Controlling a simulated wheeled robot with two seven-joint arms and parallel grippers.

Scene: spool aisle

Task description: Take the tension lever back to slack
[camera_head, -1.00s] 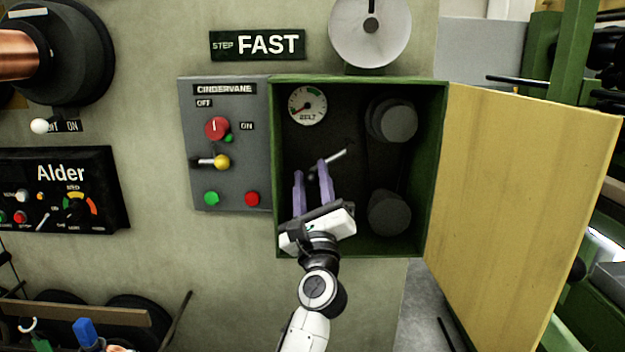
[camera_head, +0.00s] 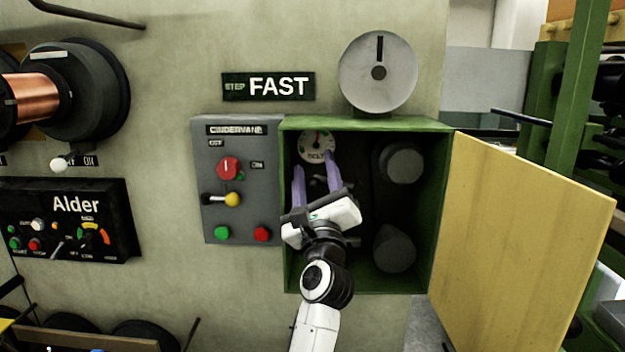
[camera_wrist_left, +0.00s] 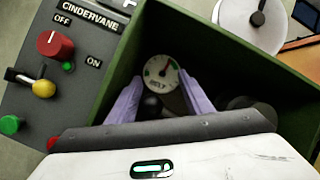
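The tension lever sits inside the open green box (camera_head: 366,123); in the head view my left gripper mostly hides it. In the left wrist view a dark round knob (camera_wrist_left: 152,103) shows between the fingers, with a grey bar beside it; I cannot tell for sure how the lever is turned. My left gripper (camera_head: 315,170) reaches into the box below the belt dial (camera_head: 317,146), its two purple fingers apart. It also shows in the left wrist view (camera_wrist_left: 160,88). My right gripper is not in view.
The box's yellow door (camera_head: 520,235) stands open at right. Two dark rollers (camera_head: 403,164) are in the box's right half. The grey Cindervane panel (camera_head: 210,180), with its red knob and yellow-tipped switch, is close on the left. A round disc (camera_head: 378,72) is above the box.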

